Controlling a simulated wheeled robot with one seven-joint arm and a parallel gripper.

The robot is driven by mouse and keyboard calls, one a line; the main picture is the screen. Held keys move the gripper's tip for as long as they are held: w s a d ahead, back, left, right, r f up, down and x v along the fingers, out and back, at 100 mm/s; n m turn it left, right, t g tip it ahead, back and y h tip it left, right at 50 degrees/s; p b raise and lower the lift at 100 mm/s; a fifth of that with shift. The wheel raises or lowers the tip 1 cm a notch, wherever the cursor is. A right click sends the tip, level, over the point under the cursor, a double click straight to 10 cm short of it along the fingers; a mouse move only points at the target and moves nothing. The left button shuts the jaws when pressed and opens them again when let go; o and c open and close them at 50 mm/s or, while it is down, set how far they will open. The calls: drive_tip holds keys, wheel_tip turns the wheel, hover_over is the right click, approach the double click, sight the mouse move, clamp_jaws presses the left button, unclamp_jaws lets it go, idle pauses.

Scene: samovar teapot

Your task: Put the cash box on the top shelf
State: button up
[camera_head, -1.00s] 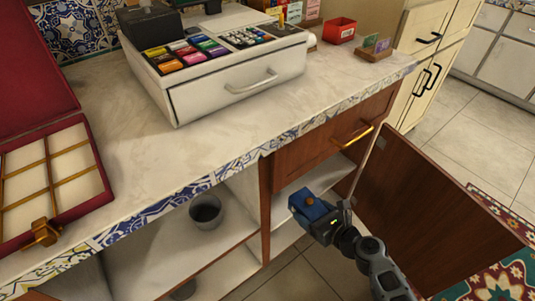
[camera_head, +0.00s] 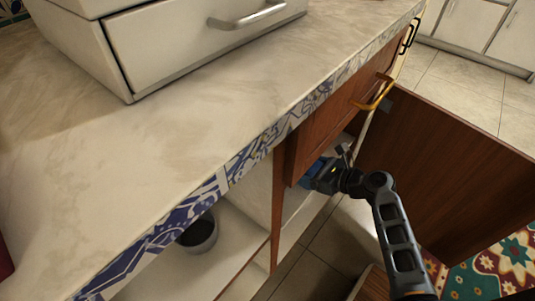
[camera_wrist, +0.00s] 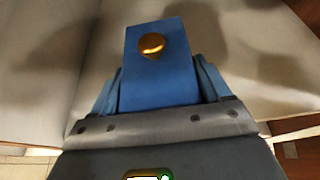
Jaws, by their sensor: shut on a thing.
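The cash box (camera_wrist: 160,80) is blue with a round gold knob on it and fills the middle of the wrist view. My gripper (camera_head: 322,174) is shut on it. In the head view only a small blue part of the box (camera_head: 312,171) shows, at the opening of the cupboard under the counter, below the wooden drawer. The rest is hidden by the drawer front and my gripper. A pale shelf surface (camera_head: 292,200) shows in the opening. In the wrist view pale surfaces (camera_wrist: 60,60) lie behind the box; I cannot tell whether it touches them.
The brown cupboard door (camera_head: 440,165) stands open to the right of my arm. A drawer with a gold handle (camera_head: 374,92) is above the opening. A grey pot (camera_head: 198,233) sits in the left compartment. A white drawer unit (camera_head: 190,35) stands on the counter.

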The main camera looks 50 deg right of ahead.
drive_tip(key=w+b, duration=0.2)
drive_tip(key=w, duration=0.9)
drive_tip(key=shift+w+a, duration=0.15)
drive_tip(key=shift+w, duration=0.05)
drive_tip(key=shift+w+f+b, duration=0.3)
drive_tip(key=shift+f+b, duration=0.5)
drive_tip(key=shift+f, duration=0.1)
drive_tip(key=shift+w+f+b, duration=0.25)
drive_tip(key=shift+f+b, duration=0.5)
drive_tip(key=shift+f, duration=0.1)
drive_tip(key=shift+f, duration=0.15)
drive_tip(key=o, duration=1.1)
drive_tip(key=shift+o, duration=0.2)
drive_tip(key=shift+s+r, duration=0.25)
drive_tip(key=p+v, duration=0.4)
drive_tip(key=v, duration=0.7)
drive_tip(key=shift+s+r, duration=0.15)
drive_tip(key=shift+s, duration=0.1)
